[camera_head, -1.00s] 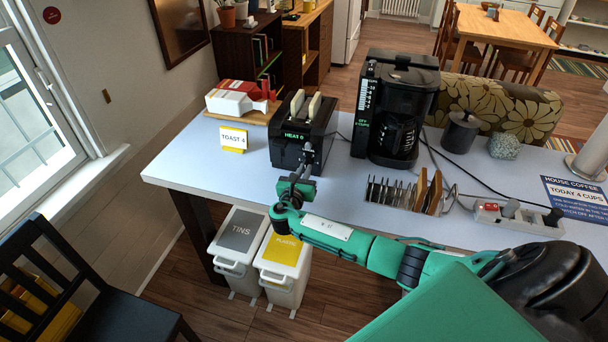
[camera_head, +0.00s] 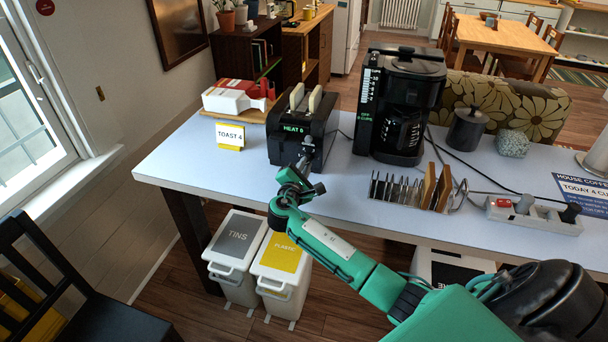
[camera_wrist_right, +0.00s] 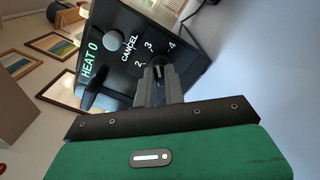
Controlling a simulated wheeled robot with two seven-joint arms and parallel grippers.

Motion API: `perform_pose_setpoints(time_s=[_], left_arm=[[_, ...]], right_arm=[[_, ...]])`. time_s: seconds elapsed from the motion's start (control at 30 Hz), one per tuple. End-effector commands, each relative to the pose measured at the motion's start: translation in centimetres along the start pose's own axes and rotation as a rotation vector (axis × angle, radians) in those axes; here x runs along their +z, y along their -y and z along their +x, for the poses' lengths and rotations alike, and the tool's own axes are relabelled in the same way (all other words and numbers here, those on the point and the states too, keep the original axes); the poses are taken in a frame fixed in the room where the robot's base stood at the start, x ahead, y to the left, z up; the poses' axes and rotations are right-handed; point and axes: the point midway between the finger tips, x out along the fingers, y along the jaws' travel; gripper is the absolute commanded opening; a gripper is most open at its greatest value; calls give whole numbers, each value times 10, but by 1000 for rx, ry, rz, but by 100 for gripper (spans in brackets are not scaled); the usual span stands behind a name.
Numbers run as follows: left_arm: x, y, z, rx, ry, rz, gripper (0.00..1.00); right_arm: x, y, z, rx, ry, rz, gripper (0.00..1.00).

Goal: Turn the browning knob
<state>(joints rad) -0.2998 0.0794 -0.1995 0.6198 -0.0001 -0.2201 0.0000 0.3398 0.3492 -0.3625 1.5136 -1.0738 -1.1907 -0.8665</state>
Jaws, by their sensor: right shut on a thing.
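The black toaster (camera_head: 285,150) stands on the light table with two bread slices (camera_head: 315,100) in its slots. Its green display reads HEAT 0 in the right wrist view (camera_wrist_right: 90,62). The dark browning knob (camera_wrist_right: 156,66) is on its front, with 2, 3 and 4 visible around it; the rest of its dial is hidden. My right gripper (camera_head: 305,163) is at the toaster's front, and in the wrist view its fingers (camera_wrist_right: 158,80) are shut on the knob. A card (camera_head: 230,136) left of the toaster reads TOAST 4. My left gripper is not in view.
A round cancel button (camera_wrist_right: 115,40) and a dark lever (camera_wrist_right: 96,90) sit beside the knob. A coffee maker (camera_head: 400,105) stands right of the toaster. A toast rack (camera_head: 415,188) and power strip (camera_head: 535,215) lie nearer the front edge. Bins (camera_head: 236,240) stand below.

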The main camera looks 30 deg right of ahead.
Motion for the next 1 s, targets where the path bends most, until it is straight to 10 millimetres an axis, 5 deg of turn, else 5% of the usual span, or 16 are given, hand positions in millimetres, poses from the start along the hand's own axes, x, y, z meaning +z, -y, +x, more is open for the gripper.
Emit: perform_pose_setpoints(time_s=[0.27,0.6,1.0], left_arm=[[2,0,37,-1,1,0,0],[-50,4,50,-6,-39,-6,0],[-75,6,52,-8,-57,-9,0]], right_arm=[[-4,5,0,-1,0,266,0],[-3,4,0,-2,1,541,0],[-1,2,0,-2,1,704,0]])
